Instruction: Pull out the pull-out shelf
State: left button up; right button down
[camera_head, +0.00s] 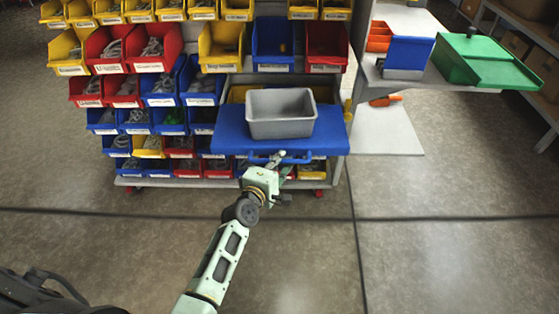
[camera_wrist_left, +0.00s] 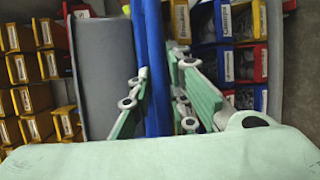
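The pull-out shelf (camera_head: 233,131) is a flat blue board in the head view. It juts from the front of the bin rack, with a blue handle (camera_head: 298,160) along its front edge. In the left wrist view, the blue handle (camera_wrist_left: 158,70) runs between the two green fingers of my left gripper (camera_wrist_left: 160,62). The fingers lie close on either side of it and look shut on it; contact at the tips is partly hidden. My right gripper is not in view.
A grey bin (camera_head: 281,128) stands on the shelf. The rack holds rows of yellow, red and blue bins (camera_head: 159,88) with small parts. A side table (camera_head: 441,84) on the right bears a green box (camera_head: 487,62). The floor (camera_head: 430,235) in front is clear.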

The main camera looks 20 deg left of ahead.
pick_arm(q)
jog(key=shift+o, duration=1.3)
jog(key=shift+s, duration=0.25)
jog(key=v, duration=1.1)
jog(key=shift+s, duration=0.25)
